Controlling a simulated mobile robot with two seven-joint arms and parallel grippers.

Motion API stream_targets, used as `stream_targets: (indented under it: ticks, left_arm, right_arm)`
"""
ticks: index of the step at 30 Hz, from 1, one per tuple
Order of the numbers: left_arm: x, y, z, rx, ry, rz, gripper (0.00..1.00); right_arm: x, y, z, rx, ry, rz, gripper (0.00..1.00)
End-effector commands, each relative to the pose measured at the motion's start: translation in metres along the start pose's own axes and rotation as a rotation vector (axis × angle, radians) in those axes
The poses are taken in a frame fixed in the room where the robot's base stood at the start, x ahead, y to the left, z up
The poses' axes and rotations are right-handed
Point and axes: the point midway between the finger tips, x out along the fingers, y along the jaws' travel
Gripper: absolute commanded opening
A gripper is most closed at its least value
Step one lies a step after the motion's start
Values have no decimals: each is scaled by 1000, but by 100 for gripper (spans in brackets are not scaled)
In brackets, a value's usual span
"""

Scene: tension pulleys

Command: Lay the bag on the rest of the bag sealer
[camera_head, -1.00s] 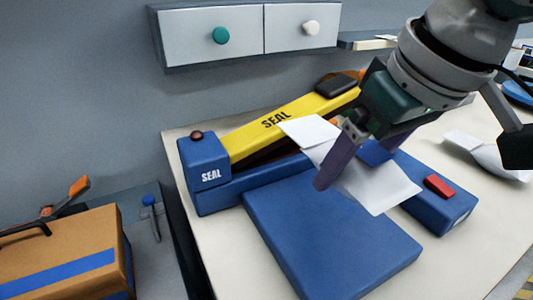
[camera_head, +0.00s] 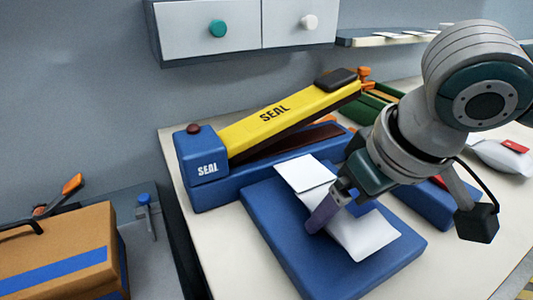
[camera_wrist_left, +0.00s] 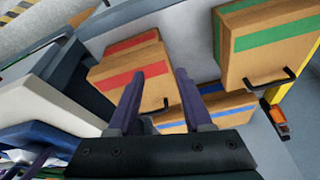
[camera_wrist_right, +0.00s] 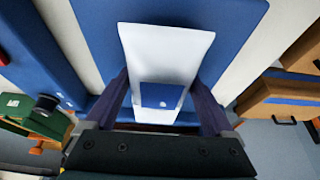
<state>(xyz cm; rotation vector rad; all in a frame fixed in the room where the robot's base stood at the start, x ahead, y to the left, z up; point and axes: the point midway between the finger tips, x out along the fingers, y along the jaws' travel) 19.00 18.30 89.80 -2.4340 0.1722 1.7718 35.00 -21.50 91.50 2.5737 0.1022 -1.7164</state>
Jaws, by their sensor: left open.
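The bag (camera_head: 362,236) is white with a blue patch and lies over the blue rest (camera_head: 290,262) in front of the sealer, on it or just above; I cannot tell which. My right gripper (camera_head: 330,208) straddles the bag, with a finger at either side edge. The right wrist view shows the bag (camera_wrist_right: 165,50) between the fingers (camera_wrist_right: 163,85). The bag sealer has a blue base (camera_head: 200,158) and a raised yellow arm (camera_head: 275,115). My left gripper (camera_wrist_left: 158,85) is open and empty, away from the sealer.
A second white bag with a red clip (camera_head: 505,152) lies on the table at the right. A cardboard box with a blue stripe (camera_head: 60,258) stands at the left. Drawers (camera_head: 240,28) hang on the wall above. A green tray (camera_head: 375,108) is behind the sealer.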

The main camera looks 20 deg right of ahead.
Motion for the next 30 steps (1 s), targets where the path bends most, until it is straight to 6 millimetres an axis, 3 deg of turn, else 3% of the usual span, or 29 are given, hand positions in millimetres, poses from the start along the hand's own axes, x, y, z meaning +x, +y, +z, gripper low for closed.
stream_targets:
  ticks: [3, 13, 24, 30]
  left_arm:
    - [0, 0, 0, 0, 0, 0, 50]
    - [-3, 0, -1, 0, 1, 0, 50]
    - [-26, -1, -8, -1, 1, 1, 50]
    - [-32, -1, -11, -1, 1, 1, 50]
  right_arm:
    - [0, 0, 0, 0, 0, 0, 100]
    - [-9, 0, -2, -2, 2, -1, 100]
    - [-88, 0, -3, -2, 2, 0, 100]
    - [-117, 0, -2, 1, 1, -1, 100]
